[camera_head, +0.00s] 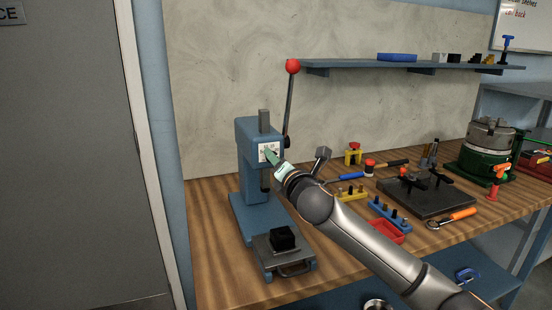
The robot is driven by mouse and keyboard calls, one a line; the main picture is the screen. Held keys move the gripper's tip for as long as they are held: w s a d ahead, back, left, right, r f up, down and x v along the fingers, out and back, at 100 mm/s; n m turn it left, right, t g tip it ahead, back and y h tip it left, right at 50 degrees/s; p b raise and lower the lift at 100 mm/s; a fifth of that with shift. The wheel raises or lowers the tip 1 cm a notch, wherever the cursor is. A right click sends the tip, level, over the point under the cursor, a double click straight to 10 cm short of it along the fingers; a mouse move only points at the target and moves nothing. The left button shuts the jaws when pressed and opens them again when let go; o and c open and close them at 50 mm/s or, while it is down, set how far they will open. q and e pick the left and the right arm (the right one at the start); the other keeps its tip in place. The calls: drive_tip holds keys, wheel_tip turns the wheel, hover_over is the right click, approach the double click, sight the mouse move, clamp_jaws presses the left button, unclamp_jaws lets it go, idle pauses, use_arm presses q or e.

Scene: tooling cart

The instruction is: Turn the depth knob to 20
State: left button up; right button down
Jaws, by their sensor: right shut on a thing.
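The blue press (256,185) stands upright at the left end of the wooden bench. A small white dial plate (264,152) with dark marks is on the front of its head. My right gripper (271,158) reaches in from the lower right and is shut at the dial plate. The depth knob is hidden by the gripper fingers, and its setting cannot be read. The press lever (288,105) with a red ball stands upright on the right of the head. A black block (282,238) sits on the press's front plate. My left gripper is not in view.
A shelf (350,64) hangs on the back wall, just right of the lever's ball. Bare bench wood shows in front left of the press.

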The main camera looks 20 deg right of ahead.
idle(0.3)
drive_tip(key=c, duration=0.5)
unclamp_jaws()
drive_tip(key=shift+s, duration=0.1)
drive_tip(key=shift+s+d+b, duration=0.2)
drive_tip(key=shift+s+b, duration=0.15)
drive_tip(key=shift+s, duration=5.8)
